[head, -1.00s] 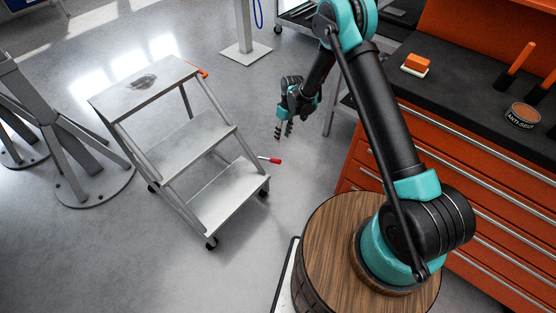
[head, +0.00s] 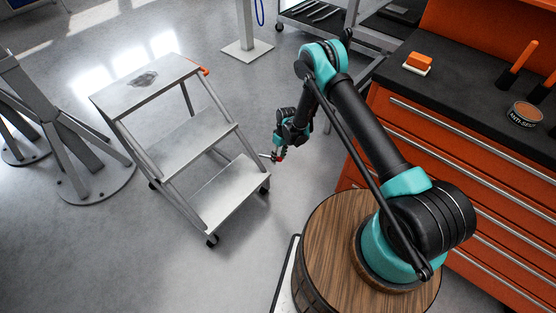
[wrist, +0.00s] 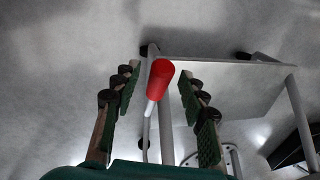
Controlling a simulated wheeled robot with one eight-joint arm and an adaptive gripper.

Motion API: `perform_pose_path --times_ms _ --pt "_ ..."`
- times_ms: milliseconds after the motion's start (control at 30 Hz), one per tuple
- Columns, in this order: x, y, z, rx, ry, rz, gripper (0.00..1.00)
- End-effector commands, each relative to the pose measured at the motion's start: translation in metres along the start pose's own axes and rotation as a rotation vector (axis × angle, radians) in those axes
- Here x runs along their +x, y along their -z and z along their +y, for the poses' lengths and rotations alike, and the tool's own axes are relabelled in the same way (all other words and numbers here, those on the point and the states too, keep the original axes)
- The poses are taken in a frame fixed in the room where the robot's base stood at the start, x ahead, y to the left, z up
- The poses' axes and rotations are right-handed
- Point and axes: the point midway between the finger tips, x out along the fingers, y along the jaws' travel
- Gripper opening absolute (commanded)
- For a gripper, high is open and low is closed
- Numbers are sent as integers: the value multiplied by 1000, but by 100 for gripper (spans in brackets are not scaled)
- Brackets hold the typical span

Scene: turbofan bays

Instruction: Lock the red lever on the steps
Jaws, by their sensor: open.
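The grey steps (head: 190,140) stand on wheels on the floor, left of my arm. The red lever (wrist: 160,76) has a red grip on a thin light rod at the side of the steps. In the wrist view the red grip lies between my two open fingers, with a gap on both sides. In the head view my gripper (head: 278,156) is low beside the lowest step and mostly covers the lever. The steps also show in the wrist view (wrist: 225,82), beyond the fingers.
An orange drawer cabinet (head: 460,165) with a dark worktop stands at right. A grey stand with a round foot (head: 95,185) is left of the steps. A post with a square base (head: 247,50) and a cart (head: 325,20) are behind. Floor in front of the steps is clear.

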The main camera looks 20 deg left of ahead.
Motion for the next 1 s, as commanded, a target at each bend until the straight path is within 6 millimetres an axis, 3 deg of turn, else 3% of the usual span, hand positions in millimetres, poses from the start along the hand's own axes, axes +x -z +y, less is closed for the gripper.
perform_pose_path --times_ms 200,500,867,1000 --pt "17 0 0 0 0 0 43" --pt "18 0 0 0 0 0 43" --pt "18 0 0 0 0 0 0" --pt "18 0 0 0 0 0 0"
